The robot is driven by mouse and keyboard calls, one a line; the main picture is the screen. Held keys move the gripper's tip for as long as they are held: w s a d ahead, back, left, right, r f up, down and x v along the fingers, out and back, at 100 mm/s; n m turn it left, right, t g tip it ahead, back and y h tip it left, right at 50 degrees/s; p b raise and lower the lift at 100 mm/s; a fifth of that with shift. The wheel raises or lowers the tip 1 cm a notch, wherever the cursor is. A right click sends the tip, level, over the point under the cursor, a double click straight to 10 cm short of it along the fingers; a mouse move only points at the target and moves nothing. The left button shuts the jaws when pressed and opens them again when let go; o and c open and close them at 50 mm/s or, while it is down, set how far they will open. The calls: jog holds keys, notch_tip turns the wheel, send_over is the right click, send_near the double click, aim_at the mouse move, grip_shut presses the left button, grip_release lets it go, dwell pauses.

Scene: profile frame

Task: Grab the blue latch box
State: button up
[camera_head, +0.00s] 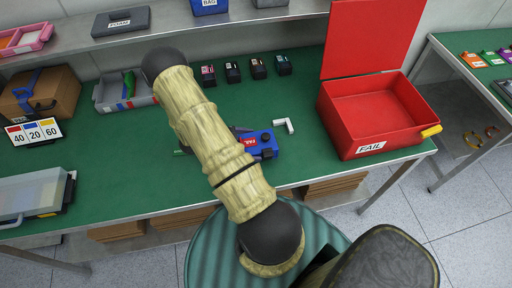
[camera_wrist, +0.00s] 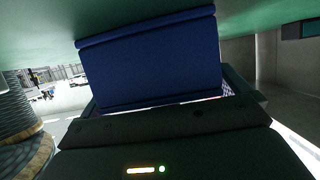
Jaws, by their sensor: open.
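A blue box (camera_head: 262,146) with a red label and dark round parts on it lies on the green table, just right of my arm. In the wrist view a plain blue face of the box (camera_wrist: 150,60) fills the middle, very close, against the green table surface. My gripper (camera_wrist: 172,103) is open, with a dark finger edge showing at each side of the blue face; I cannot tell whether they touch it. In the head view my arm hides most of my gripper and the left part of the box.
A red open FAIL bin (camera_head: 365,122) with a raised lid stands right. A white L-shaped piece (camera_head: 284,125) lies near the box. Several small dark boxes (camera_head: 257,69) line the back. A grey tray (camera_head: 112,96), brown case (camera_head: 42,98) and clear-lidded case (camera_head: 32,195) stand left.

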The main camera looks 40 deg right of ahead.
jog(key=shift+r, duration=0.1)
jog(key=c, duration=1.3)
jog(key=shift+r, duration=0.15)
notch_tip(320, 180, up, 10)
jog(key=shift+f+b, duration=0.15)
jog(key=shift+b, duration=0.35)
